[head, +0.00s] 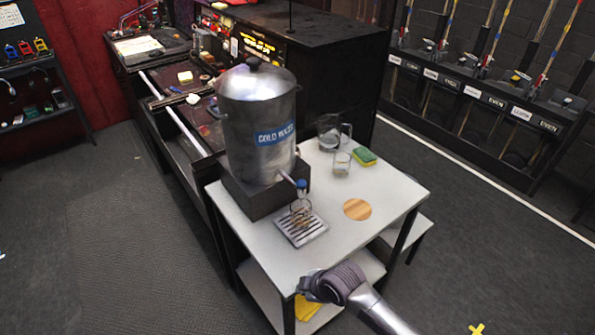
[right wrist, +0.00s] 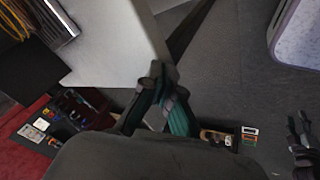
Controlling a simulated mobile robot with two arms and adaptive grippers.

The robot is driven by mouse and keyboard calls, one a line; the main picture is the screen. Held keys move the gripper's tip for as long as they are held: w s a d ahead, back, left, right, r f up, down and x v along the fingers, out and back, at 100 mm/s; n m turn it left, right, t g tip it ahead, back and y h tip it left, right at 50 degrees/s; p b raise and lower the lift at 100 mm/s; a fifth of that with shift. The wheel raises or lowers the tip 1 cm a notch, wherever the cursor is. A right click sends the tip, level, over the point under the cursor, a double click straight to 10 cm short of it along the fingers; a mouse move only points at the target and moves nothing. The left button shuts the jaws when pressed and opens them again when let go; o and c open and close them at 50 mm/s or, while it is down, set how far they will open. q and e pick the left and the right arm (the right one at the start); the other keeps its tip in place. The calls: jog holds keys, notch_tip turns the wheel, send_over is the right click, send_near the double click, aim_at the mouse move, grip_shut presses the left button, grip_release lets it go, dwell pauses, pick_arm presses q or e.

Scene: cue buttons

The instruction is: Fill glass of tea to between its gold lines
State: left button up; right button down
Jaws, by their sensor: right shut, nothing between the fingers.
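A small clear glass (head: 299,212) with gold-coloured bands stands on the slatted drip tray (head: 306,239), under the tap (head: 302,186) with its blue top. The level inside the glass is too small to make out. The tap comes from a large metal urn (head: 252,122) with a blue label that seems to read "COLD WATER". My right gripper (head: 306,288) is at the table's front edge, below and apart from the tray and glass. In the right wrist view its fingers (right wrist: 157,72) are together and empty.
A round wooden coaster (head: 357,209) lies on the white table (head: 330,247). Behind it are another glass (head: 341,163), a clear jug (head: 329,133) and a green-yellow sponge (head: 364,156). The urn stands on a dark block (head: 262,195). The table's front right is clear.

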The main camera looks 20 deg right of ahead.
jog(key=w+r+n, duration=0.2)
jog(key=w+r, duration=0.1)
jog(key=w+r+n+p, duration=0.1)
jog(key=w+r+n, duration=0.1)
jog(key=w+r, duration=0.1)
jog(key=shift+w+r+n+t+y, duration=0.2)
jog(key=shift+w+n+t+y, duration=0.1)
jog(key=shift+w+t, duration=0.1)
jog(key=w+d+r+n+t+p, duration=0.1)
jog(key=w+d+r+n+p, duration=0.1)
jog(key=w+r+n, duration=0.55)
pick_arm(q)
jog(key=r+p, duration=0.1)
jog(key=r, duration=0.2)
jog(key=r+p, duration=0.1)
jog(key=r, duration=0.2)
jog(key=shift+s+d, duration=0.2)
pick_arm(e)
notch_tip(320, 180, up, 15)
jog(key=n+t, duration=0.1)
jog(key=n, duration=0.5)
send_over(303, 183)
jog(key=shift+d, duration=0.1)
pick_arm(q)
jog(key=shift+f, duration=0.15)
pick_arm(e)
jog(key=shift+f, duration=0.1)
